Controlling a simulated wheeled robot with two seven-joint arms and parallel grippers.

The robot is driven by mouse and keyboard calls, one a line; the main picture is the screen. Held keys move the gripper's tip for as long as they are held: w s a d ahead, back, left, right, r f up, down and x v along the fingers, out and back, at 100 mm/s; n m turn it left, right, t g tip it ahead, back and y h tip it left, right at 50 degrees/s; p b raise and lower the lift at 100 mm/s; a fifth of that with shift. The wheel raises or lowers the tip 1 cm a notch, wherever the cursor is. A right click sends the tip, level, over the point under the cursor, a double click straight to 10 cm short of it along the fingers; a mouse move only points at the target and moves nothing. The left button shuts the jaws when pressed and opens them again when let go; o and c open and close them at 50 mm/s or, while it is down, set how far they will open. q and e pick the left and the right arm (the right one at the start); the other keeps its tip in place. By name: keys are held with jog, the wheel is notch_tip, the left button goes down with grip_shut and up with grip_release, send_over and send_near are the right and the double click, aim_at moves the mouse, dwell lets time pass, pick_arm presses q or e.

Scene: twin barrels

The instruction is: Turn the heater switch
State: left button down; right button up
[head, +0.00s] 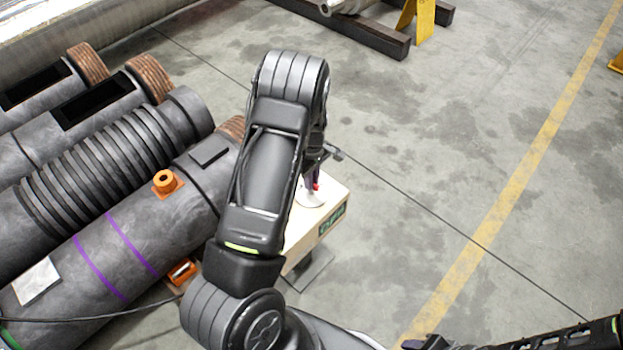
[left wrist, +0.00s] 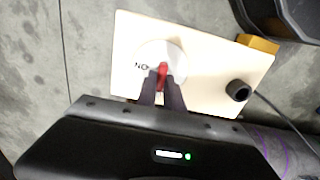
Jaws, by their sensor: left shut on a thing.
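The heater switch is a red knob (left wrist: 162,72) on a white round dial (left wrist: 177,52), set on a cream box (left wrist: 222,63). Letters that look like "NO" show on the dial beside the knob. My left gripper (left wrist: 163,82) is shut on the red knob in the left wrist view. In the head view the cream box (head: 335,197) stands right of the barrels, partly hidden by my left arm. A bit of red shows at the left gripper (head: 314,184) there. At the bottom right, part of my right arm shows, and I cannot tell its jaw state.
Large grey barrels (head: 85,260) with purple bands lie at the left. A black round fitting (left wrist: 238,90) with a cable sits on the box. A dark beam (head: 365,35) lies at the back. The concrete floor at the right is clear, with a yellow line (head: 520,180).

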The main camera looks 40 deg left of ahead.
pick_arm(q)
jog(key=c, duration=1.5)
grip_release()
jog(key=shift+o, duration=0.2)
notch_tip(320, 180, up, 8)
jog(key=shift+f+p, duration=0.1)
jog(key=shift+p, duration=0.65)
jog(key=shift+f, duration=0.1)
